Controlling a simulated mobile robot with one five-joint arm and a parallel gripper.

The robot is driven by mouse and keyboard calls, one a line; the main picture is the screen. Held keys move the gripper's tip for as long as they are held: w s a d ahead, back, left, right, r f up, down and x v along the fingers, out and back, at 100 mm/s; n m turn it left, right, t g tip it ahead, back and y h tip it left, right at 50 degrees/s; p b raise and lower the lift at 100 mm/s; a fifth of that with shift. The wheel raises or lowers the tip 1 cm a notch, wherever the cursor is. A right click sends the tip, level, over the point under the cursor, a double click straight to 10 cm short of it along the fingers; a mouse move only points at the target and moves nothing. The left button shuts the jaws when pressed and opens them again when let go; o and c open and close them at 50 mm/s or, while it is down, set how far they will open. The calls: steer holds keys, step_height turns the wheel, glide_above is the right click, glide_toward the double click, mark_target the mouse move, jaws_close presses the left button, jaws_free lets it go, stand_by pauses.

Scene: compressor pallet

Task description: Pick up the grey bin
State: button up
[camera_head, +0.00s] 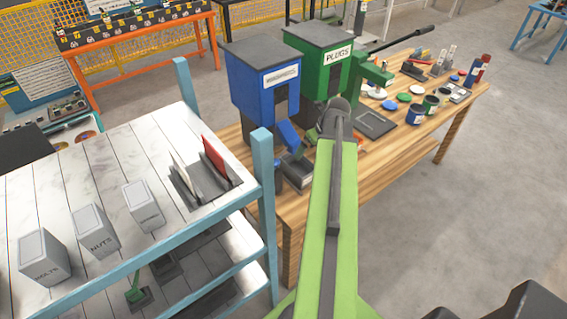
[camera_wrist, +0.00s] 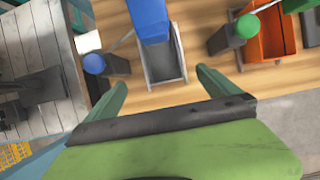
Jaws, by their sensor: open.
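A small grey open bin (camera_wrist: 164,68) sits on the wooden table under the blue chute in the wrist view. It also shows in the head view as a grey bin (camera_head: 298,172) below the blue dispenser. My gripper (camera_wrist: 160,84) is open and empty, with one green finger on each side of the bin's near end in the picture. The fingers look apart from the bin; I cannot tell their height above the table. In the head view my green arm hides the gripper.
The blue dispenser (camera_head: 262,82) and green PLUGS dispenser (camera_head: 318,58) stand behind the bin. An orange bin (camera_wrist: 272,42) is to its right. A blue-posted shelf (camera_head: 100,170) with several labelled grey containers stands left. Bare wood lies before the bin.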

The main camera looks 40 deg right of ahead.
steer(key=b, duration=1.2)
glide_toward(298, 165)
steer(key=a, duration=0.1)
steer(key=s+a, duration=0.1)
steer(key=a, duration=0.2)
steer(key=shift+s+a+r, duration=0.1)
steer(key=shift+s+r, duration=0.25)
steer(key=b+x, duration=0.4)
steer(key=x, duration=0.1)
steer(key=shift+s+d+f, duration=0.1)
steer(key=shift+s+d, duration=0.05)
steer(key=shift+d, duration=0.15)
steer(key=shift+c, duration=0.3)
steer(key=c, duration=1.3)
steer(key=shift+o, duration=0.2)
steer(key=shift+r, duration=0.25)
